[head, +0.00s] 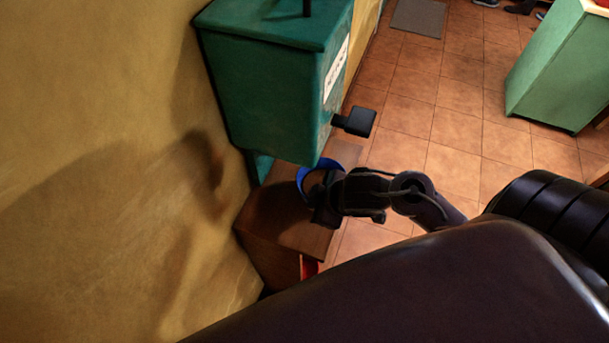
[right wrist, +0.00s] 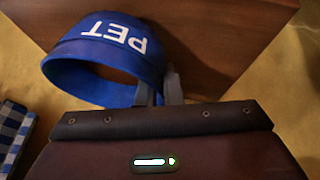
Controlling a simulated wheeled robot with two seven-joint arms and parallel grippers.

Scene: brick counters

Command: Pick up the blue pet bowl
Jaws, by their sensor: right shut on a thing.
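The blue pet bowl (right wrist: 112,52) has white "PET" lettering, upside down in the right wrist view. My right gripper (right wrist: 160,88) is shut on the bowl's rim, with a finger on each side of the wall. In the head view a blue arc of the bowl (head: 303,178) shows beside my right gripper (head: 322,194); the gripper and wrist hide most of it. The bowl is at the brown wooden stand (head: 275,235); I cannot tell whether it touches the top. My left gripper is not in view.
A green box (head: 270,85) stands right behind the bowl, close to my gripper. A yellow wall (head: 110,150) borders the left. Tiled floor (head: 465,120) is open to the right, with a green counter (head: 555,70) farther off. A blue checkered cloth (right wrist: 14,132) lies at the wrist view's left edge.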

